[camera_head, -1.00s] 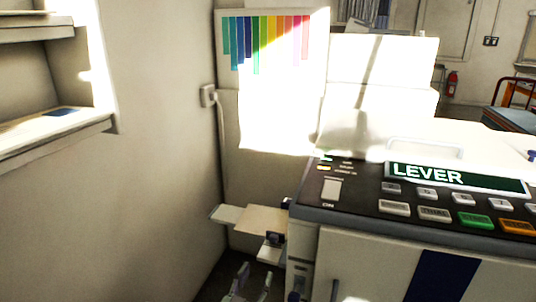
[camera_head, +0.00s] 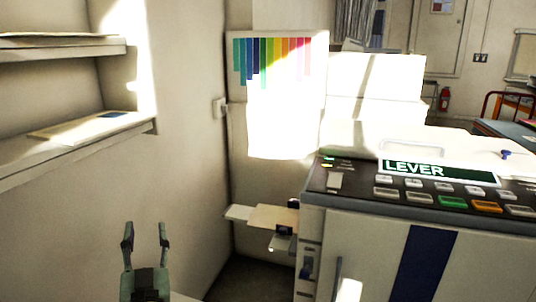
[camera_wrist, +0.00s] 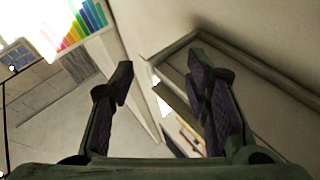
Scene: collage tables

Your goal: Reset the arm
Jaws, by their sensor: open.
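My gripper (camera_head: 146,240) is at the lower left of the head view, in front of the bare wall and below the wall shelves. Its two fingers point up and stand apart with nothing between them. In the wrist view my gripper (camera_wrist: 160,80) also shows both dark fingers spread and empty. It touches nothing that I can see.
A printer-like machine (camera_head: 370,250) with a "LEVER" display and a side tray (camera_head: 270,217) stands at the right. Wall shelves (camera_head: 60,150) jut out at the left, with a flat sheet on the lower one. A colour chart (camera_head: 275,60) hangs behind.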

